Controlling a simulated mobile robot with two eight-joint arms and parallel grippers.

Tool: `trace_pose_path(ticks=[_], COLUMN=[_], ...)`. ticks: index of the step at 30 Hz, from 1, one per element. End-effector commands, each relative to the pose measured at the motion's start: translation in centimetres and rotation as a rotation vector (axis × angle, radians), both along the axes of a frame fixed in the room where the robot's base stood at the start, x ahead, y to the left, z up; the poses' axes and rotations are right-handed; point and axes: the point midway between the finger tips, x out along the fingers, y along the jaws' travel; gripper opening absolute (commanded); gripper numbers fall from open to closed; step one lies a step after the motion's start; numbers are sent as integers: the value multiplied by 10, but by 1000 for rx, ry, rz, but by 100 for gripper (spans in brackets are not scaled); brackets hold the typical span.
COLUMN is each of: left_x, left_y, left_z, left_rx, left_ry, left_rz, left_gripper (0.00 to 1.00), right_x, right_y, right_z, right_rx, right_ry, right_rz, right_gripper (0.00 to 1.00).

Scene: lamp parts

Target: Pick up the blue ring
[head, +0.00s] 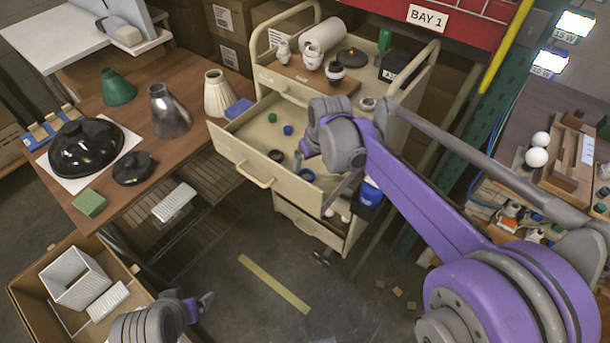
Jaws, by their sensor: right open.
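The blue ring (306,174) appears as a small blue round piece in the right part of the open cream drawer (238,148). It is partly hidden by my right gripper, so its hole is hard to make out. My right gripper (315,181) is open over this part of the drawer, close to the ring in the picture. I cannot tell whether it touches the ring. My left gripper (198,304) is low at the bottom left, near the cardboard box, away from the ring. Its jaws are too unclear to judge.
Other small pieces lie in the drawer: a green one (272,117), a blue one (288,129) and a dark one (276,155). A lower drawer (308,228) is also open. A brown table (190,90) with lamp parts stands left. A cardboard box (28,300) is at bottom left.

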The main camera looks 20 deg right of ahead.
Motion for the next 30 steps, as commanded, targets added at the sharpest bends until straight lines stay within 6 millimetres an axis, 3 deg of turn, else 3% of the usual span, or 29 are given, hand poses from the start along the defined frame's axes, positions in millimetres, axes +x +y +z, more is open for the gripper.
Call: trace_pose_path(ticks=[7, 15, 24, 30], left_x=[0, -1, -1, -1], left_y=[0, 0, 0, 0], left_z=[-2, -5, -5, -5], left_rx=[0, 0, 0, 0], left_ry=[1, 1, 2, 2], left_rz=[0, 0, 0, 0], left_gripper=[87, 87, 87, 87], right_x=[6, 15, 16, 16], right_y=[2, 5, 5, 5], right_z=[-21, -58, -63, -63], right_rx=[0, 0, 0, 0], right_ry=[0, 0, 0, 0], right_rz=[0, 0, 0, 0], right_gripper=[94, 94, 94, 59])
